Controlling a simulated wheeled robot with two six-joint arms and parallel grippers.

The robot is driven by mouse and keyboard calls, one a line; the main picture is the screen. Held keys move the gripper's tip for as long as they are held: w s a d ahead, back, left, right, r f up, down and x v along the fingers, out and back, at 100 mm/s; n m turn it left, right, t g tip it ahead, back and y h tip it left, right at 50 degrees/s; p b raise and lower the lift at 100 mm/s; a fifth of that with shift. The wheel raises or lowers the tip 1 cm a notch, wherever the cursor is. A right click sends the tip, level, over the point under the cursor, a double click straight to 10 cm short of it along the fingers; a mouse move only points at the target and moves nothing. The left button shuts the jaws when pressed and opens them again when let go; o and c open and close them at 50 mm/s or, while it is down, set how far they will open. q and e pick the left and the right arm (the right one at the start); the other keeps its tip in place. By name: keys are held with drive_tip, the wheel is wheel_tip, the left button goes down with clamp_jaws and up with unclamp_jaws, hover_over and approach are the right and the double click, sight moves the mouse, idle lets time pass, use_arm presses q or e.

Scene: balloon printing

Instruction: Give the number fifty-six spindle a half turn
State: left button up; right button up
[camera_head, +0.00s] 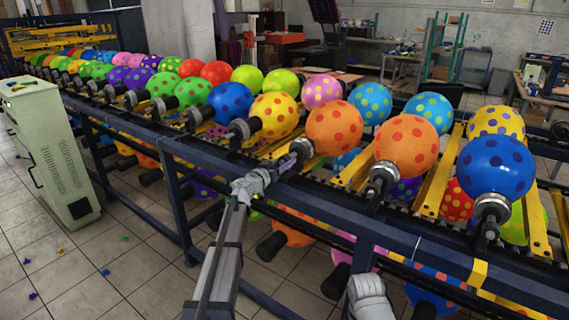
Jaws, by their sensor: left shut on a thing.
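A long rack carries a row of spotted balloons, each on a dark spindle with a grey collar. My left gripper (294,156) reaches over the front rail and is shut on the spindle (302,146) of an orange balloon with red spots (334,128). The gripper's fingers hide part of that spindle. No spindle number is legible, so I cannot tell which is fifty-six. Only a grey part of my right arm shows at the bottom edge; its gripper is out of view.
To the right are a larger orange balloon (406,146) and a blue balloon (496,166) on their spindles. A yellow balloon (273,115) is close on the left. The blue front rail (350,217) runs below the gripper. A pale green cabinet (48,150) stands left on the tiled floor.

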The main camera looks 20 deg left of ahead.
use_arm(q)
clamp_jaws()
drive_tip(key=n, duration=0.4)
drive_tip(key=shift+d, duration=0.1)
drive_tip(key=n, duration=0.5)
drive_tip(key=shift+r, duration=0.1)
drive_tip(key=n, duration=0.4)
drive_tip(key=shift+s+r+n, duration=0.1)
drive_tip(key=shift+n, duration=2.1)
